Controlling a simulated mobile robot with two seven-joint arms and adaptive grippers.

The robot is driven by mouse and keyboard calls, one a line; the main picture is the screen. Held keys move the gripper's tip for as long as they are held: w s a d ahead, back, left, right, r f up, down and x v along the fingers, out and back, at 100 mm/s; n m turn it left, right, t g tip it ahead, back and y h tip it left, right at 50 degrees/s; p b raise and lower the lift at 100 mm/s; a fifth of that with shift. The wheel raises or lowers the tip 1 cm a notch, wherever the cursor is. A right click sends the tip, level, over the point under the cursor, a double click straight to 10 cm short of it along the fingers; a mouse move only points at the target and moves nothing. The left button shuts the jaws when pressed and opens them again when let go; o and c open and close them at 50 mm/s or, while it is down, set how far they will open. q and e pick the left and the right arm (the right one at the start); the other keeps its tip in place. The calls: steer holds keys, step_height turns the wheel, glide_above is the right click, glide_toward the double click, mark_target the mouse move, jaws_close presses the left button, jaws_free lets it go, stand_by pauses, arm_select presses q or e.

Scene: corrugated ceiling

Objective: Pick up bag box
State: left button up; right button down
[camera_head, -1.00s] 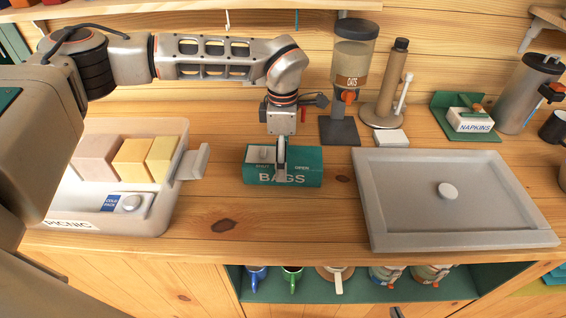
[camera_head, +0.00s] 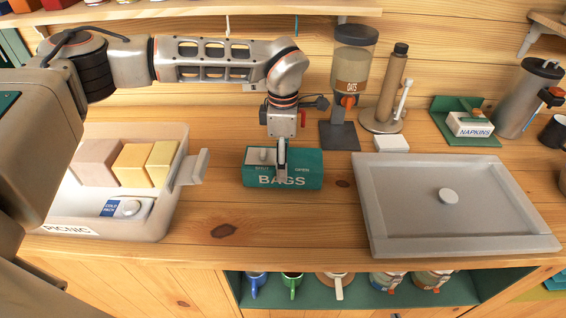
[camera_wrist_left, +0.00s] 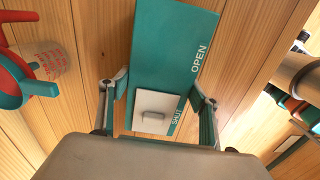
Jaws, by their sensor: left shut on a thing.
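The teal bag box (camera_head: 312,170), lettered BAGS, sits on the wooden counter, with a white sliding lid at the SHUT end of its top. My left gripper (camera_head: 281,172) reaches down over it, one finger across its front face. In the left wrist view the box (camera_wrist_left: 172,45) runs between the two fingers of my left gripper (camera_wrist_left: 160,95), with the white lid (camera_wrist_left: 154,110) and the words OPEN and SHUT in sight. The fingers are shut on the box's sides. My right gripper is not in view.
A picnic bin (camera_head: 165,215) with blocks and a cold pack stands at the left. A grey lidded tray (camera_head: 405,240) lies at the right. An oats dispenser (camera_head: 352,60) and a tall brown grinder-like item (camera_head: 393,85) stand behind. The counter in front of the box is clear.

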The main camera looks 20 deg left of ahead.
arm_select(q)
step_height(320, 180, up, 19)
steer(key=b, duration=0.1)
stand_by(0.3)
